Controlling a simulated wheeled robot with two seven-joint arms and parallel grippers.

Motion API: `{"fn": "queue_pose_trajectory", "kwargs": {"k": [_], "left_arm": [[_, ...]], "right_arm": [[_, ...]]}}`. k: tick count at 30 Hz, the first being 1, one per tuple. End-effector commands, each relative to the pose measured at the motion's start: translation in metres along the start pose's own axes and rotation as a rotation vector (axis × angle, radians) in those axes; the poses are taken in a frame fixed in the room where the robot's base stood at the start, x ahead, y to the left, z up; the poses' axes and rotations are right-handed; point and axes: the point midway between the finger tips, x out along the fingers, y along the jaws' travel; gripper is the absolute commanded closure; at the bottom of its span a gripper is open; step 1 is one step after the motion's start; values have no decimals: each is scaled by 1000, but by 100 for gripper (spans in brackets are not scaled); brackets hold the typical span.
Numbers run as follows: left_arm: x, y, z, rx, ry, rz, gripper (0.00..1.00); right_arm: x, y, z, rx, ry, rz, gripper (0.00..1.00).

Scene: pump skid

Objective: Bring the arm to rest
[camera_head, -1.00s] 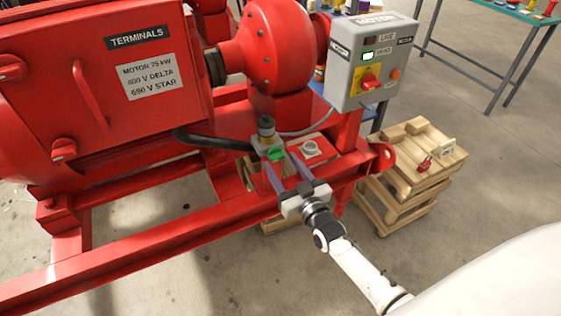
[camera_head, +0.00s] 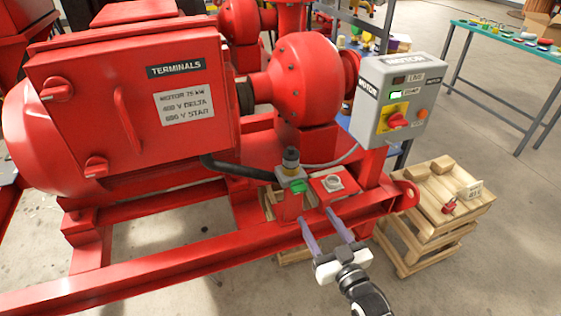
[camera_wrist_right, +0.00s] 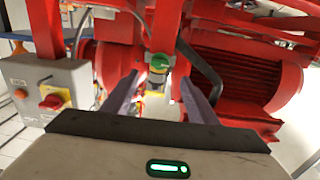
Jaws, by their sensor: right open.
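My right gripper (camera_head: 326,232) is open and empty in the head view, in front of the red skid rail. Its two purple-grey fingers point toward a small box with a green knob (camera_head: 298,187) and stand apart from each other. In the right wrist view the open fingers (camera_wrist_right: 160,92) frame that green knob (camera_wrist_right: 158,64), which lies beyond them. No object is between the fingertips. My left gripper is in neither view.
The red pump skid (camera_head: 150,262) fills the left and middle. A grey motor control box (camera_head: 398,103) with a red switch stands above the gripper. Floor at front right is clear.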

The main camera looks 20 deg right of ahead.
Motion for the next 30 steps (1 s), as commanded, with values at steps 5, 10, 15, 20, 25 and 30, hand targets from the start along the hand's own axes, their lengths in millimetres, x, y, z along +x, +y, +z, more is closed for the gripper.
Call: {"fn": "queue_pose_trajectory", "kwargs": {"k": [5,10,15,20,25,30], "left_arm": [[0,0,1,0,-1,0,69],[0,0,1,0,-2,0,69],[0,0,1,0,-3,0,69],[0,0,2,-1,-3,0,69],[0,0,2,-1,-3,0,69],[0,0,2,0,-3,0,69]], "right_arm": [[-9,-7,10,1,-43,-16,47],[-68,-44,60,4,-294,-99,47],[-152,-82,103,6,-586,-180,47],[-206,-100,119,6,-755,-219,47],[-221,-104,122,5,-803,-228,47],[-220,-104,122,6,-802,-227,47]]}}
